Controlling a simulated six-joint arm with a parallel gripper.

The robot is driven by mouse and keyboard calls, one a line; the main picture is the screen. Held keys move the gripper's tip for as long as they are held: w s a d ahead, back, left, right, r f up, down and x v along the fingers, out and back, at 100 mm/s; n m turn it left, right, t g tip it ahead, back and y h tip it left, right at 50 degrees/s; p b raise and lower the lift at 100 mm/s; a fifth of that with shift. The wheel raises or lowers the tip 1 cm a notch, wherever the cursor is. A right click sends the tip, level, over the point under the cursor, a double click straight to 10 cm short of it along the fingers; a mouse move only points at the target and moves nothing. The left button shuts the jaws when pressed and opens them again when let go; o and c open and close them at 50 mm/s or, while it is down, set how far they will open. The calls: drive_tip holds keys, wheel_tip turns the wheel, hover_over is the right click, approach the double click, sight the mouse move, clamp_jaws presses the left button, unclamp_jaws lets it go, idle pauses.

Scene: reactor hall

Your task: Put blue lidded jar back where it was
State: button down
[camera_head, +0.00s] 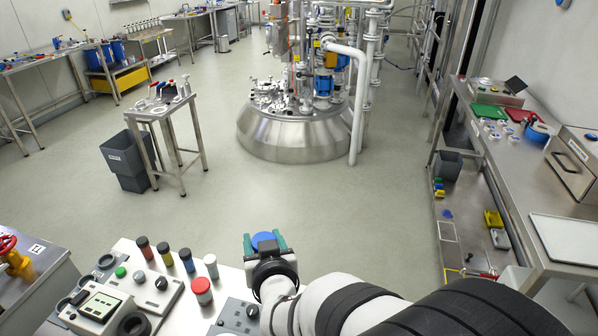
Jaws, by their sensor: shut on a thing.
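My gripper (265,244) is near the bottom middle of the head view, with teal fingers on either side of a round blue lid. It is shut on the blue lidded jar (264,238). Only the blue top of the jar shows; its body is hidden by my gripper. The jar appears by the far right edge of the white bench top (127,246). I cannot tell whether it is touching the bench or above it.
On the bench, a red-lidded jar (202,290) and several small cylinders, including a white one (211,266), stand left of my gripper. A panel with a screen (100,306) lies further left. Open floor (300,210) lies beyond.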

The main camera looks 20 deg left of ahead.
drive_tip(key=s+a+f+n+g+y, duration=0.1)
drive_tip(key=s+a+f, duration=0.35)
drive_tip(key=s, duration=0.45)
drive_tip(key=s+a+f+n+g+y, duration=0.1)
drive_tip(key=s+a+f, duration=0.35)
drive_tip(key=s, duration=0.35)
drive_tip(key=s+a+f+n+y, duration=0.1)
drive_tip(key=s+a+f, duration=0.35)
drive_tip(key=s, duration=0.45)
wheel_tip(320, 180, down, 8)
drive_tip(key=shift+d, duration=0.1)
drive_tip(key=shift+f, duration=0.25)
